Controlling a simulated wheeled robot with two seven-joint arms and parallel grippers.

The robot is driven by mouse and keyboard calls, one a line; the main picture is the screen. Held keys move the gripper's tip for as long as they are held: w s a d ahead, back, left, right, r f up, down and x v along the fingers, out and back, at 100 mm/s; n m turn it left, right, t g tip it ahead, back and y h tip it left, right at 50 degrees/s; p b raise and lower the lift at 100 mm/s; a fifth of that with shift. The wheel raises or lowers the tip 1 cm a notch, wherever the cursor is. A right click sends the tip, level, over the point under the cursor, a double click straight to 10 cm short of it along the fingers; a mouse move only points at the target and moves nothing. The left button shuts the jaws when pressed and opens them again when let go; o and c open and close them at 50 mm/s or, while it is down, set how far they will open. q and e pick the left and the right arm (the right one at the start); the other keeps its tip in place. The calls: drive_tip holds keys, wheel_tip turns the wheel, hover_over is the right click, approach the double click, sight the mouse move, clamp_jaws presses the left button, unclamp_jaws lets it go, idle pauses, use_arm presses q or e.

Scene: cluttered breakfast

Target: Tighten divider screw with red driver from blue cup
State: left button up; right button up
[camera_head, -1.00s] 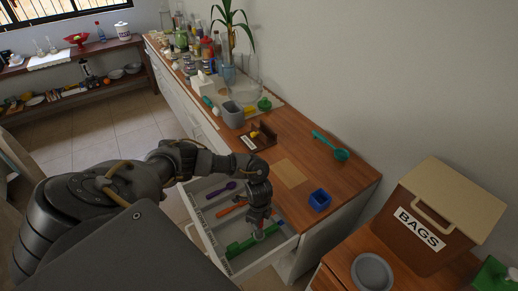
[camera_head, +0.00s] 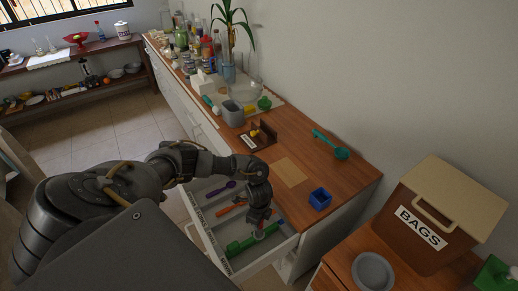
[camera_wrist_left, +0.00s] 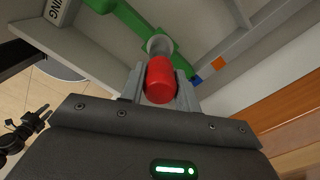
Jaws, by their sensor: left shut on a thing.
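My left gripper (camera_head: 259,222) reaches down into the open drawer (camera_head: 277,255). In the left wrist view it is shut on the red driver (camera_wrist_left: 160,82), whose red handle sits between the fingers. A grey round part (camera_wrist_left: 159,45) shows at the driver's far end, against the green divider (camera_wrist_left: 128,20). The divider also shows in the head view (camera_head: 240,246). The screw itself and the driver's tip are hidden. The blue cup (camera_head: 320,199) stands on the counter, near its front end. A dark jointed part at the left wrist view's lower left looks like my right gripper (camera_wrist_left: 42,114); its jaws are unclear.
The drawer also holds a purple spoon (camera_head: 221,189) and an orange utensil (camera_head: 231,209). On the counter are a tan mat (camera_head: 290,172), a teal ladle (camera_head: 330,146) and a brown wooden holder (camera_head: 260,137). A brown bags bin (camera_head: 425,225) stands at right.

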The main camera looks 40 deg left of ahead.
use_arm(q)
drive_tip(key=o, duration=1.2)
drive_tip(key=shift+o, duration=0.2)
wheel_tip(320, 180, up, 11)
drive_tip(key=shift+f, duration=0.1)
